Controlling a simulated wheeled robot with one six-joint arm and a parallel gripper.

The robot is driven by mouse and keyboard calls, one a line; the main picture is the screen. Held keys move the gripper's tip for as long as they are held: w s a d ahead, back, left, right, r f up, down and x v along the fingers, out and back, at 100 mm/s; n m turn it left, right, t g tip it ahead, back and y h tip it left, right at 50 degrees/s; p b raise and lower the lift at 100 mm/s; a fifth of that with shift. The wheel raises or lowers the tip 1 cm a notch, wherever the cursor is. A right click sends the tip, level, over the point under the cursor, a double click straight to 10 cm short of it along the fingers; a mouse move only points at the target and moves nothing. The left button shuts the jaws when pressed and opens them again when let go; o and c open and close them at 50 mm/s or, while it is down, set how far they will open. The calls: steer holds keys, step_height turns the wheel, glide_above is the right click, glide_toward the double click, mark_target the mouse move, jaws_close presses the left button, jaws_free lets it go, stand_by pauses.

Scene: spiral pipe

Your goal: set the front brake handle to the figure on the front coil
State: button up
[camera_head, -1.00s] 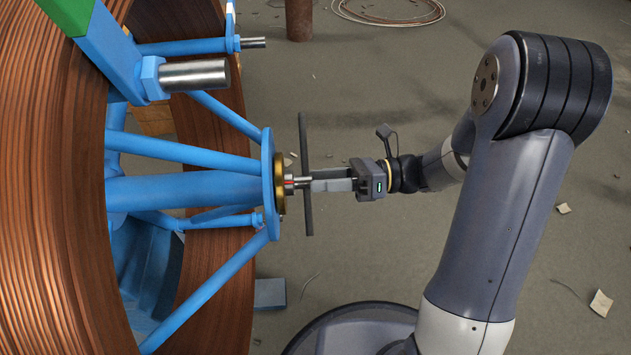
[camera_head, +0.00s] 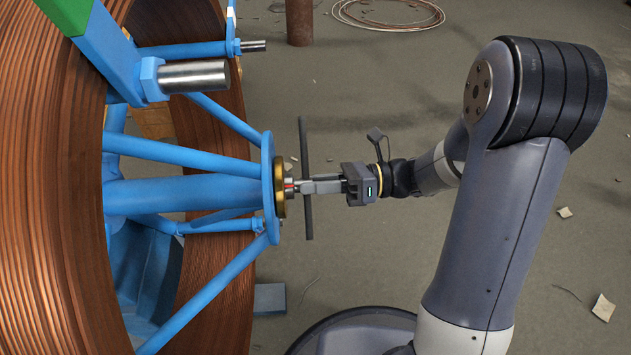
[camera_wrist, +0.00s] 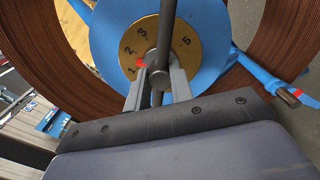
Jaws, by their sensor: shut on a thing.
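The front brake handle is a dark bar (camera_head: 304,150) across the hub at the end of the blue spindle; it stands nearly upright in the head view. In the wrist view the bar (camera_wrist: 166,30) runs up between my fingers. Behind it is a brass dial (camera_wrist: 185,60) with the figures 1, 2, 3 and 5 readable; the rest is hidden. A red pointer (camera_wrist: 140,63) lies between 1 and 2. My gripper (camera_wrist: 158,88) is shut on the handle at its middle; it also shows in the head view (camera_head: 302,186). I see no figure on the copper coil (camera_head: 45,200).
Blue struts (camera_head: 190,155) and a round blue plate (camera_head: 268,190) stand behind the dial. A steel stub shaft (camera_head: 195,76) sticks out above left. A brown post (camera_head: 299,20) and loose coiled pipe (camera_head: 390,12) are at the back. Floor on the right is mostly clear.

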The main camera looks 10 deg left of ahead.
steer(key=shift+r, duration=0.1)
jaws_close()
steer(key=m+p, duration=0.3)
steer(key=p, duration=0.4)
steer(key=o, duration=0.9)
jaws_free()
steer(key=p+v, duration=0.2)
steer(key=v, duration=0.9)
steer(key=shift+a, duration=0.15)
